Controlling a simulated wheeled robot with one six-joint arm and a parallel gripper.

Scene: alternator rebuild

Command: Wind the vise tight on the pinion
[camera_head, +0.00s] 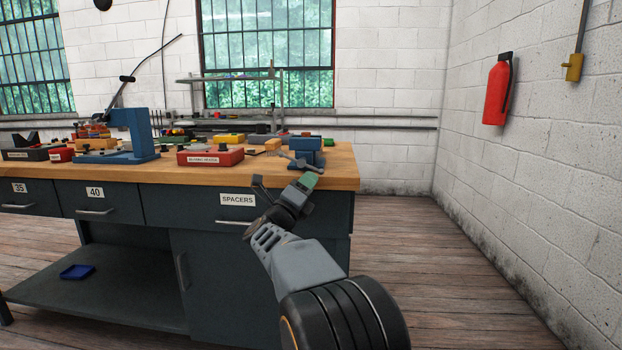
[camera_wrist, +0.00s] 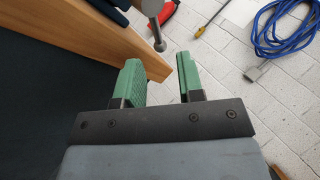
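The blue vise (camera_head: 305,146) stands at the right end of the wooden bench top. A grey bar handle (camera_head: 300,163) crosses its front. In the wrist view a metal rod with a round ball end (camera_wrist: 158,45), seemingly this handle, hangs in from the top. My gripper (camera_head: 308,181) is just below and in front of the vise. In the wrist view its green fingers are apart (camera_wrist: 161,68) and nothing is between them. The ball end lies just beyond the gap between the tips. I cannot make out the pinion in either view.
The bench top (camera_head: 342,172) ends right of the vise. A red labelled bin (camera_head: 210,157) and a blue press (camera_head: 130,135) stand to the left. A spacers drawer (camera_head: 237,205) is below. A red extinguisher (camera_head: 497,92) hangs on the right wall. The floor on the right is clear.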

